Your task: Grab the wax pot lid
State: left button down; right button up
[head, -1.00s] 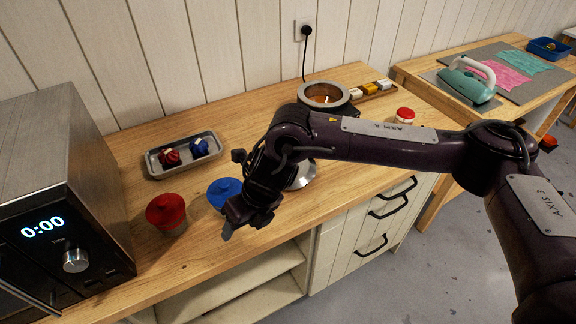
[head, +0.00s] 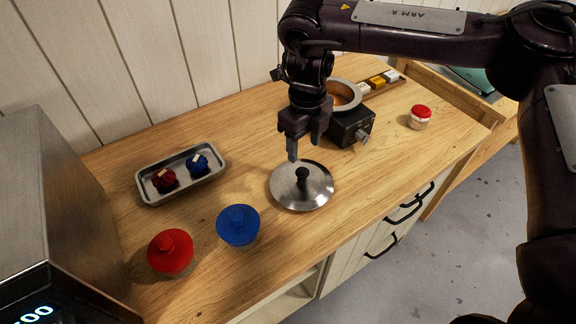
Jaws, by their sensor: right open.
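The wax pot lid (head: 317,192) is a round, shiny metal disc with a dark knob in the middle. It lies on the wooden counter in front of the wax pot (head: 351,128), a dark box with a pale ring rim around its opening. My right gripper (head: 304,150) points down, open and empty, just above and behind the lid's knob. Its fingers look apart from the knob. My left gripper is not in view.
A red-lidded jar (head: 171,252) and a blue-lidded jar (head: 238,226) stand left of the lid. A metal tray (head: 150,197) holds a red and a blue item. A small red-capped jar (head: 420,116) stands at right. A microwave-like appliance (head: 25,200) fills the left edge.

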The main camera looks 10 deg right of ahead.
aim_at(302, 171)
jog(key=shift+w+f, duration=0.15)
jog(key=shift+w, duration=0.05)
jog(key=shift+f, duration=0.35)
jog(key=shift+s+f+p, duration=0.3)
jog(key=shift+f+p, duration=0.25)
jog(key=shift+f, duration=0.1)
jog(key=shift+s+f+p, duration=0.25)
jog(key=shift+f+p, duration=0.25)
jog(key=shift+f, duration=0.1)
notch_tip(302, 171, down, 3)
jog(key=shift+a+r+p, duration=0.1)
jog(key=shift+a+p, duration=0.05)
jog(key=shift+p, duration=0.35)
jog(key=shift+w+f, duration=0.15)
jog(key=shift+f, duration=0.45)
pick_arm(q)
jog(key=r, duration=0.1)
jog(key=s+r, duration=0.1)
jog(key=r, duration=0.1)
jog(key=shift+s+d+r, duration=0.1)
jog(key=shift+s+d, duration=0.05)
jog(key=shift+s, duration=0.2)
pick_arm(e)
grip_shut()
